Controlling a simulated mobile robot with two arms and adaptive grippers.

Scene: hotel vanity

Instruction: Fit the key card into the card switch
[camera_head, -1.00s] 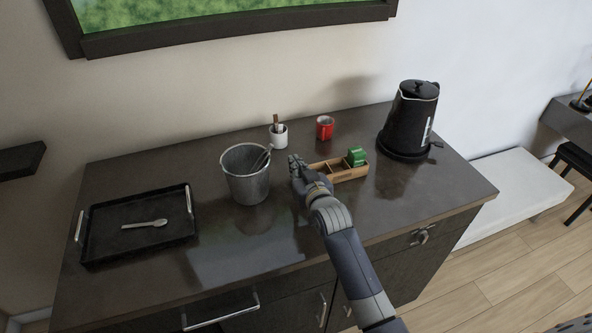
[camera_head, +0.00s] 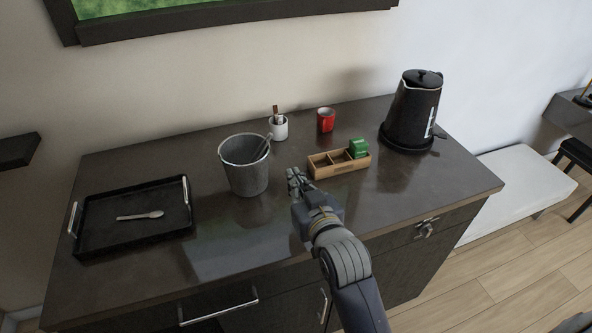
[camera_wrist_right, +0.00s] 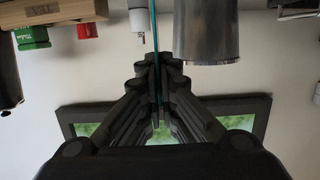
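My right gripper (camera_head: 297,183) is over the vanity top, in front of the wooden box's left end. In the right wrist view its fingers (camera_wrist_right: 158,68) are closed on a thin teal strip, apparently the key card (camera_wrist_right: 155,20) seen edge-on. In the head view the card is too small to make out clearly. I cannot pick out a card switch in either view. My left gripper is not in view.
A wooden divided box (camera_head: 338,170) holds green packets (camera_head: 358,148). A black tray (camera_head: 97,243) with a spoon lies left. The front middle is clear.

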